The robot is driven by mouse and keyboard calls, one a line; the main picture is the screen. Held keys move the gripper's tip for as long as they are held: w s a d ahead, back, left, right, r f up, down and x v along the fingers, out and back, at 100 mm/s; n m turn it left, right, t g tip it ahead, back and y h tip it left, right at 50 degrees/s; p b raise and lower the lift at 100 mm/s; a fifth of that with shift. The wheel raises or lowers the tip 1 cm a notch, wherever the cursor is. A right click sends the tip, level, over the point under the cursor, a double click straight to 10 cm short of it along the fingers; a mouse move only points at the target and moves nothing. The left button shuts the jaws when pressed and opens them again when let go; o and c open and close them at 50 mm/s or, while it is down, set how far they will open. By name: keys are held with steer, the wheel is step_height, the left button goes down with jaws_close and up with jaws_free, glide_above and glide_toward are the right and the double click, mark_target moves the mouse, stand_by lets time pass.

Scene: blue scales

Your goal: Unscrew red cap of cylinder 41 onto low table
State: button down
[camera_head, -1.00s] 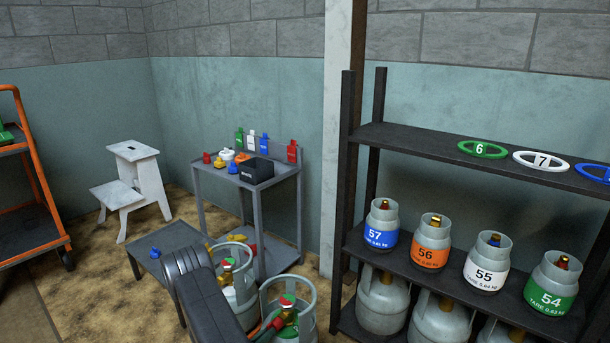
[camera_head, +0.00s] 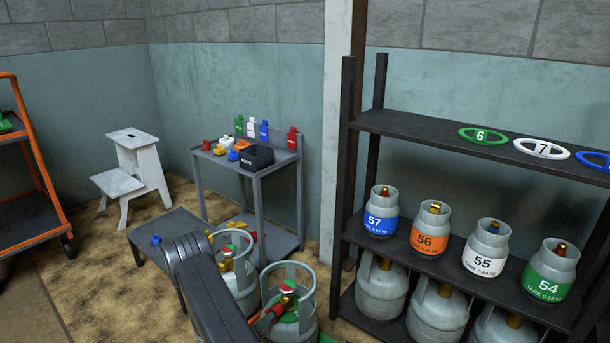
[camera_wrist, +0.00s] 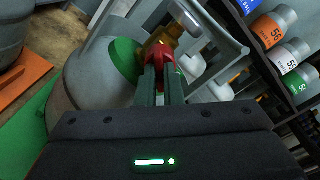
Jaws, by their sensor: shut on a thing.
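A grey gas cylinder (camera_head: 306,322) with an open guard ring and a brass valve stands at the bottom centre in the head view. My gripper (camera_head: 268,318) reaches in at its valve, with red between the fingers. In the wrist view my gripper (camera_wrist: 159,72) is shut on a red cap (camera_wrist: 165,62) at the brass valve (camera_wrist: 160,46) of the grey cylinder (camera_wrist: 85,95), which has a green patch. I cannot read its number, nor tell whether the cap is still threaded on. The low dark table (camera_head: 180,232) stands left of it, with a small blue piece (camera_head: 156,240) on it.
Another grey cylinder (camera_head: 246,290) stands directly behind, close to my arm. A grey trolley (camera_head: 260,189) with coloured caps, tags and a black box is behind the low table. A dark shelf (camera_head: 345,260) with numbered cylinders is on the right. A white step stool (camera_head: 135,165) is at left.

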stand_by(0.3)
steer(key=n, duration=0.3)
steer(key=shift+s+a, duration=0.15)
steer(key=shift+s, duration=0.05)
steer(key=shift+v, duration=1.1)
steer(key=shift+s+a, duration=0.15)
steer(key=shift+v, duration=2.95)
